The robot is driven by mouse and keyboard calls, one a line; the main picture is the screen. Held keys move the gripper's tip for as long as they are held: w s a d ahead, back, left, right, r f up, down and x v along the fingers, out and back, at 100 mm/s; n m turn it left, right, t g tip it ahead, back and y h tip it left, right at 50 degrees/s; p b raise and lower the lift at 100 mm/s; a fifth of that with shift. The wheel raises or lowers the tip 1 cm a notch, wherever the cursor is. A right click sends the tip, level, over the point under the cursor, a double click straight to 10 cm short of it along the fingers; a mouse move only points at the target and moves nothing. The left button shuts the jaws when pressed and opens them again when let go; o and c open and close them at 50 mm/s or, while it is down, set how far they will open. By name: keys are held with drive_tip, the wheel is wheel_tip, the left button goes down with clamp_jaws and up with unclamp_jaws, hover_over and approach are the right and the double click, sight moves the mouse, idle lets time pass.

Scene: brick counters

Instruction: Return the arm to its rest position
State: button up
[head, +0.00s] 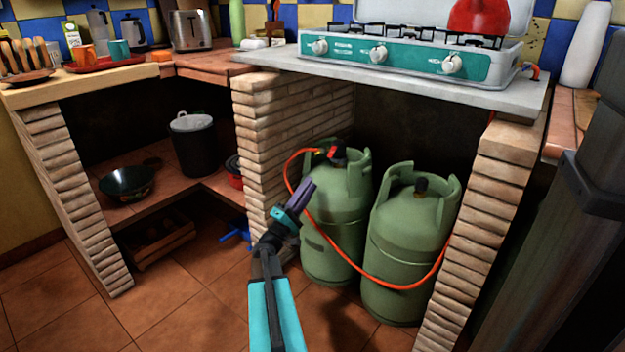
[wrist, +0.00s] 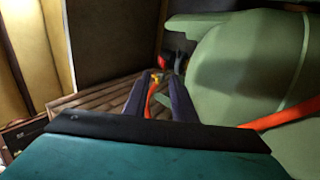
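My gripper (head: 303,190), with dark purple fingers on a teal arm, is raised in front of the left green gas cylinder (head: 337,225), near the brick pillar. In the wrist view its two fingers (wrist: 158,90) stand apart with nothing gripped between them. The orange hose (head: 376,277) passes behind the gripper in the head view. Part of the hose (wrist: 151,98) shows through the gap between the fingers in the wrist view. Whether a finger touches the hose or cylinder cannot be told. My arm reaches up from the bottom of the head view.
A second green cylinder (head: 412,240) stands to the right. Brick pillars (head: 285,130) flank the alcove under the counter with the stove (head: 400,55). A lower shelf at left holds a black pot (head: 195,150) and a wok (head: 127,182). Tiled floor (head: 195,300) is clear left of my arm.

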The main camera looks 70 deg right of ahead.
drive_tip(key=shift+w+a+f, duration=0.15)
drive_tip(key=shift+a+f, duration=0.1)
drive_tip(key=shift+a, duration=0.15)
idle(0.3)
